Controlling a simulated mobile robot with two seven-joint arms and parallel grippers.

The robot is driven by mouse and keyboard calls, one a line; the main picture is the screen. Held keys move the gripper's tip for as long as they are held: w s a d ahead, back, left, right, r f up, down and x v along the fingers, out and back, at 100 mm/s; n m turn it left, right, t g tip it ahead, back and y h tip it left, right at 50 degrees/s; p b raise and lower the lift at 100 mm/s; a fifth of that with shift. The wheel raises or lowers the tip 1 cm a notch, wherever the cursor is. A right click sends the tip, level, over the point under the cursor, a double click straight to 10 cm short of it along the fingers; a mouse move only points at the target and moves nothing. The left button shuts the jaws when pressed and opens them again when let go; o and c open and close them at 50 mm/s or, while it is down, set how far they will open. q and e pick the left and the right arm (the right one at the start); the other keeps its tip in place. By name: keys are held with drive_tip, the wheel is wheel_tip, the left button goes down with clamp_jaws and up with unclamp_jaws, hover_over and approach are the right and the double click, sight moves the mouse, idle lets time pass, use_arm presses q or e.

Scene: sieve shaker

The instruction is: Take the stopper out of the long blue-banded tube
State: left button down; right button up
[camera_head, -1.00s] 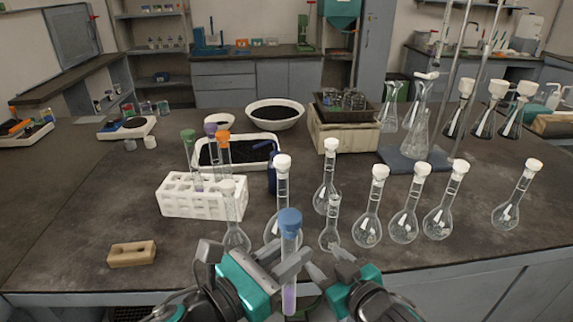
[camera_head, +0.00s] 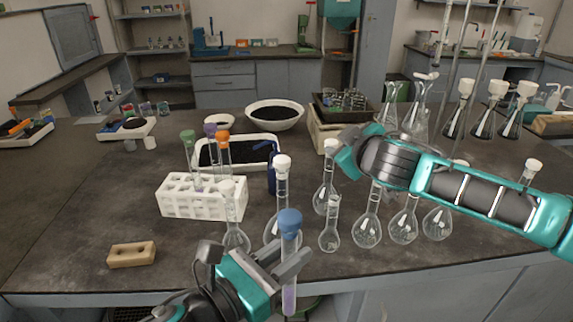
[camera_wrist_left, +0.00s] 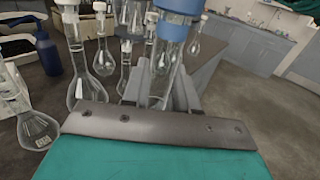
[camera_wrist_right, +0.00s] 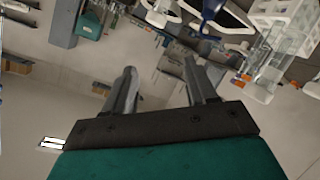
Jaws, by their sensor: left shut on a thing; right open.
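The long tube (camera_head: 290,264) has a blue stopper (camera_head: 289,221) in its top and a purple content near its bottom. It stands upright in my left gripper (camera_head: 288,262), which is shut on the tube below the stopper, at the front edge of the bench. In the left wrist view the stopper (camera_wrist_left: 181,7) sits above a blue band (camera_wrist_left: 172,32) on the glass. My right gripper shows open and empty in the right wrist view (camera_wrist_right: 162,75). In the head view its arm reaches in from the right over the flasks, with its fingertips mostly hidden, well apart from the tube.
Several white-stoppered flasks (camera_head: 367,226) stand right of the tube, some partly covered by my right arm. A white rack (camera_head: 203,206) with stoppered tubes stands to the left. A wooden block (camera_head: 132,254) lies at front left, with clear bench (camera_head: 90,215) around it.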

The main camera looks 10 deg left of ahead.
wheel_tip(320, 180, up, 3)
drive_tip(key=s+a+m+g+h, duration=0.2)
drive_tip(key=a+m+g, duration=0.1)
drive_tip(key=m, duration=0.3)
wheel_tip(320, 180, up, 5)
drive_tip(key=m+g+h, duration=0.3)
drive_tip(key=m+g, duration=0.4)
drive_tip(key=g, duration=0.3)
hover_over(286, 215)
drive_tip(key=shift+w, duration=0.1)
drive_tip(key=shift+f, duration=0.1)
wheel_tip(286, 215, down, 8)
drive_tip(key=shift+r, duration=0.2)
drive_tip(key=shift+c, duration=0.2)
